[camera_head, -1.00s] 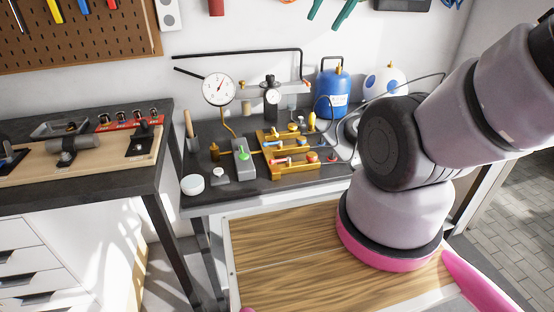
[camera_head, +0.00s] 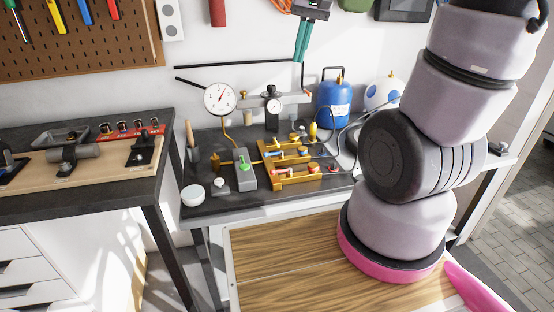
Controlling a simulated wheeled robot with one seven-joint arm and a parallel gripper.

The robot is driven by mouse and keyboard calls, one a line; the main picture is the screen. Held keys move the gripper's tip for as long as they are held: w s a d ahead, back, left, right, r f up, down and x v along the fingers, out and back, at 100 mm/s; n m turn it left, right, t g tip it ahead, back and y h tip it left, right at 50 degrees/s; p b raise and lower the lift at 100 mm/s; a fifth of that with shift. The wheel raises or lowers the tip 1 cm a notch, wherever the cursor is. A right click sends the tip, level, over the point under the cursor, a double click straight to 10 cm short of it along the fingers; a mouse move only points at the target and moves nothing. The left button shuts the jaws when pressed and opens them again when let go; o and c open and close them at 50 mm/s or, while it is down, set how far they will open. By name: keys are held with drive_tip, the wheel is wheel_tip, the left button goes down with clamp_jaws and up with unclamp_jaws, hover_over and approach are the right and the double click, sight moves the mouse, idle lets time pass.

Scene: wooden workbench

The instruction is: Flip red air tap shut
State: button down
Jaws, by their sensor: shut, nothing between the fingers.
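A yellow manifold (camera_head: 300,184) sits on the dark bench at the back wall and carries several small coloured taps. A red-handled tap (camera_head: 282,172) is on its front bar; its handle looks low and lies roughly left to right, but it is too small to tell its exact setting. A blue-handled tap (camera_head: 276,155) is behind it. My gripper (camera_head: 300,60), with teal fingers, hangs from the top edge above the manifold, near the pipe and clear of the taps. Its fingers are together and empty.
A round gauge (camera_head: 220,97), a regulator (camera_head: 272,101) and a blue tank (camera_head: 336,101) stand behind the manifold. A grey block with a green knob (camera_head: 243,167) and a white round tub (camera_head: 192,191) are to its left. The wooden top (camera_head: 280,260) in front is clear.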

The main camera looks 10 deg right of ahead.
drive_tip(key=w+a+f+n+g, duration=0.1)
drive_tip(key=w+f, duration=0.2)
drive_tip(key=f, duration=0.4)
drive_tip(key=w+a+f+g+h, duration=0.1)
drive_tip(key=w+f+g, duration=0.1)
drive_tip(key=w+f, duration=0.2)
drive_tip(key=w+a+f+n+g, duration=0.1)
drive_tip(key=w+a+f+g, duration=0.1)
drive_tip(key=f, duration=0.8)
drive_tip(key=shift+w+f+n, duration=0.2)
drive_tip(key=shift+w+n, duration=0.1)
drive_tip(key=shift+w, duration=0.35)
drive_tip(key=shift+a+f, duration=0.1)
approach(281, 171)
drive_tip(key=w+f, duration=0.2)
drive_tip(key=f, duration=0.1)
drive_tip(key=w+a+f, duration=0.1)
drive_tip(key=f, duration=0.1)
drive_tip(key=shift+w, duration=0.3)
drive_tip(key=shift+s+f, duration=0.25)
drive_tip(key=shift+s, duration=0.3)
drive_tip(key=shift+s+f, duration=0.25)
drive_tip(key=shift+s, duration=0.25)
drive_tip(key=shift+s+f, duration=0.35)
drive_tip(key=shift+s, duration=0.1)
